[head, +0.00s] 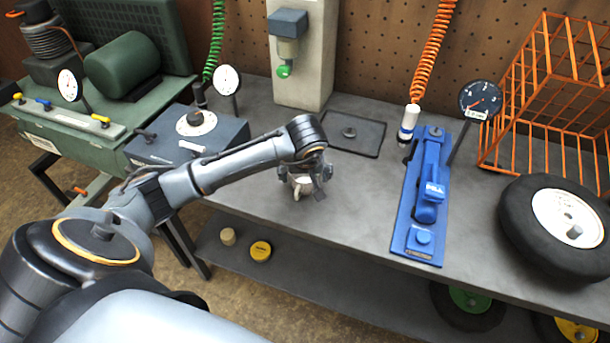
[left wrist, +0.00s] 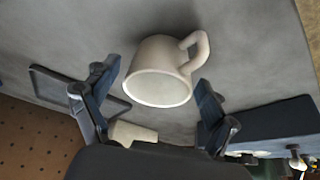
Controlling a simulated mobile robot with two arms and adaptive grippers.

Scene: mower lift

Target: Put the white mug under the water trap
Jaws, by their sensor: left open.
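The white mug (head: 301,187) stands on the grey bench top near the middle of the head view, partly hidden by my left gripper (head: 306,180). In the left wrist view the mug (left wrist: 160,75) shows its rim toward the camera and its handle at the upper right. My left gripper (left wrist: 155,82) is open, with one finger on each side of the mug; I cannot tell whether either touches it. The water trap (head: 287,46), a blue head with a clear bowl and green knob, is on the pale post behind the mug. My right gripper is not in view.
A dark square tray (head: 354,134) lies behind and right of the mug, in front of the post (head: 318,80). A blue tool (head: 424,205) lies to the right, beside a wheel (head: 556,226) and an orange wire basket (head: 541,95). A grey-blue gauge box (head: 190,136) stands left.

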